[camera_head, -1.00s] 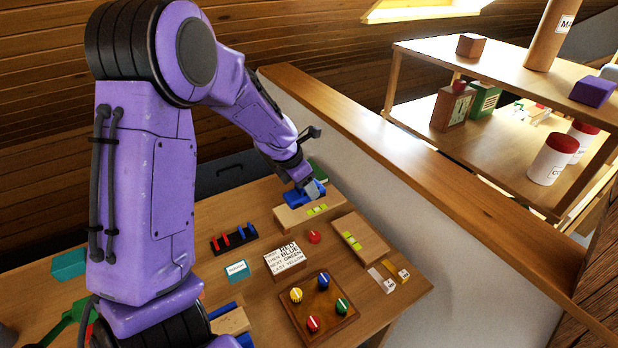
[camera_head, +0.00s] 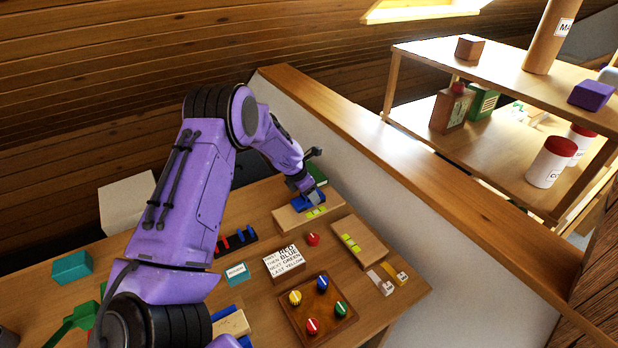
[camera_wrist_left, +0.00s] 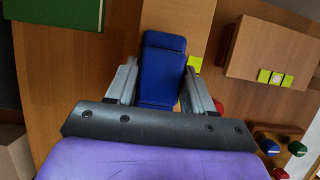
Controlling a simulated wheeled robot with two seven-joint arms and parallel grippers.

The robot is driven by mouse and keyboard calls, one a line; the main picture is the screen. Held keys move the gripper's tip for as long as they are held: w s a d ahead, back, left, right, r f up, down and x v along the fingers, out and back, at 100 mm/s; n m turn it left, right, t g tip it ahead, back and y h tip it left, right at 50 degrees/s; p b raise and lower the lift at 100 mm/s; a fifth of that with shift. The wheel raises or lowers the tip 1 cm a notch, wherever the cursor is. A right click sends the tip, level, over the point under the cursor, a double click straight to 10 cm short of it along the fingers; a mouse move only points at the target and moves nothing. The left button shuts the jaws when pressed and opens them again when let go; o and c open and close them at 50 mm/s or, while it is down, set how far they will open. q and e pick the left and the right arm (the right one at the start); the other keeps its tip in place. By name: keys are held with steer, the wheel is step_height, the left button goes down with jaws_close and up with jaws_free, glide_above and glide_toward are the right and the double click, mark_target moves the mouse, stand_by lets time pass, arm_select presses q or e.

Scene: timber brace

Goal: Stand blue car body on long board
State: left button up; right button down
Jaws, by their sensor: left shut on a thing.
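The blue car body (camera_head: 309,200) is between the fingers of my left gripper (camera_head: 312,197), at the back of the table. In the left wrist view the blue car body (camera_wrist_left: 163,70) is long and rounded at its edges, with a finger on each side. My left gripper (camera_wrist_left: 160,88) is shut on it. A pale wooden board (camera_head: 290,219) with yellow-green patches lies right at the car body. In the wrist view a pale board (camera_wrist_left: 180,14) shows beyond the body's end. Whether the body touches it is hidden. My right gripper is not in view.
A second wooden board (camera_head: 366,250) with yellow-green patches lies to the right. A red knob (camera_head: 313,239), a printed sign block (camera_head: 284,262) and a tray (camera_head: 345,321) with coloured knobs stand in front. A green object (camera_head: 318,173) is behind. A low wall (camera_head: 400,160) bounds the right.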

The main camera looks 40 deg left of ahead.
arm_select(q)
steer(key=o, duration=1.1)
steer(key=shift+f, duration=0.15)
steer(key=shift+c, duration=0.2)
steer(key=v, duration=1.2)
steer(key=shift+r, duration=0.2)
